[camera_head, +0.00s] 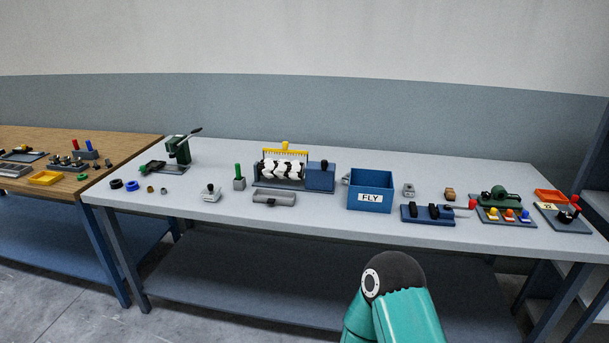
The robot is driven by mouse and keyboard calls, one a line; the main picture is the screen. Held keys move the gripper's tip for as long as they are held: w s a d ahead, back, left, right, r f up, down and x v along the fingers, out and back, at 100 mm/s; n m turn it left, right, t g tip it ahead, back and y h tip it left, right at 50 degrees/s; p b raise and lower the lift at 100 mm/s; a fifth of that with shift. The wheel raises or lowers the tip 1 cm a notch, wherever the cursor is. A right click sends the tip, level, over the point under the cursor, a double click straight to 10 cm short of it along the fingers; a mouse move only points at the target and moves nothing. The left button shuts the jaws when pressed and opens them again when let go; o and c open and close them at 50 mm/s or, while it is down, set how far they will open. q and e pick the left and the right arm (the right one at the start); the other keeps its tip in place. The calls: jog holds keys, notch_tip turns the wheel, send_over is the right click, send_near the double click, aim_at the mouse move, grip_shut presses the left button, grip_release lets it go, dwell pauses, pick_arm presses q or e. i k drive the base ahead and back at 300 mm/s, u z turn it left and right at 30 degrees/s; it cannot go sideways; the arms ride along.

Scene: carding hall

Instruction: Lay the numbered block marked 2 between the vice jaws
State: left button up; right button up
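No gripper of mine is in view; only a teal arm link of mine with a dark rounded joint shows at the bottom, in front of the bench. A low dark-blue fixture with upright dark blocks (428,214) stands near the front edge of the grey bench, right of centre. It may be the vice, but I cannot tell for sure. A small grey block (408,190) stands behind it, and a small brown piece (449,194) lies to the right of that. Any numbers on them are too small to read, so I cannot tell which block is marked 2.
The grey bench (330,160) also carries a blue bin marked FLY (370,191), a yellow-combed roller device (283,170), a green press (177,152), a green machine with coloured buttons (499,204) and an orange tray (551,196). A wooden bench (120,138) stands left.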

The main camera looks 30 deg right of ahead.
aim_at(345, 178)
jog(key=u, duration=0.1)
jog(key=i, duration=1.1)
jog(key=z, duration=0.85)
